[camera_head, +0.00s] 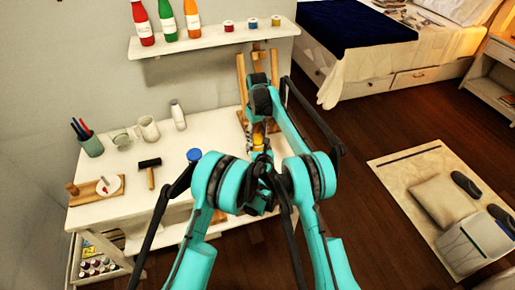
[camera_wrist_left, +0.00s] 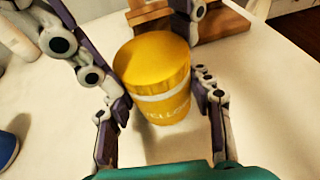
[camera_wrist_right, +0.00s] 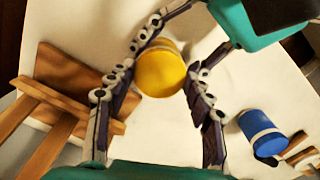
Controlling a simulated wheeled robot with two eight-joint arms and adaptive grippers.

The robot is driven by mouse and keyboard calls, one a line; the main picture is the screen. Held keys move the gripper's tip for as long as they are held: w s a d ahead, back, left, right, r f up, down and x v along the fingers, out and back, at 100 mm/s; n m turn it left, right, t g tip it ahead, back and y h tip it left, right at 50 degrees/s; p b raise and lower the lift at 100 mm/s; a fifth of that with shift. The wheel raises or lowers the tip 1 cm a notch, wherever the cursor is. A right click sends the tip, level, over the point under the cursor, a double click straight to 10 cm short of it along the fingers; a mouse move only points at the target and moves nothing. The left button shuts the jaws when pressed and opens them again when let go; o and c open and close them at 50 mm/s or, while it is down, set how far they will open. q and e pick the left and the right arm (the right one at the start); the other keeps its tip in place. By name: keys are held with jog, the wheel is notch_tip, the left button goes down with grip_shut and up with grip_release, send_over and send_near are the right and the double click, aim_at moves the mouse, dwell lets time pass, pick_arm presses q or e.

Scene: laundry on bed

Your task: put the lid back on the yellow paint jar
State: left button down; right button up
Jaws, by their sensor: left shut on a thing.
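The yellow paint jar (camera_wrist_left: 165,108) stands upright, with its yellow lid (camera_wrist_left: 150,58) on top and a pale band just below the lid. The lid also shows from above in the right wrist view (camera_wrist_right: 160,74). My left gripper (camera_wrist_left: 163,110) is shut on the jar, one finger on each side. My right gripper (camera_wrist_right: 160,78) has a finger on either side of the lid; I cannot tell whether they press on it. In the head view the jar is mostly hidden by my arms, and my right gripper (camera_head: 259,130) is over it.
A wooden easel (camera_wrist_right: 72,92) stands close beside the jar. A blue-topped jar (camera_wrist_right: 262,132) is on the other side. The white table (camera_head: 125,205) also holds a hammer (camera_head: 150,170), a mug (camera_head: 149,128) and a pen cup (camera_head: 90,145). A shelf with bottles (camera_head: 205,38) hangs above.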

jog(key=c, duration=0.3)
jog(key=o, duration=1.4)
jog(key=shift+c, duration=0.2)
jog(key=shift+r, duration=0.15)
notch_tip(320, 180, up, 7)
jog(key=shift+r, duration=0.1)
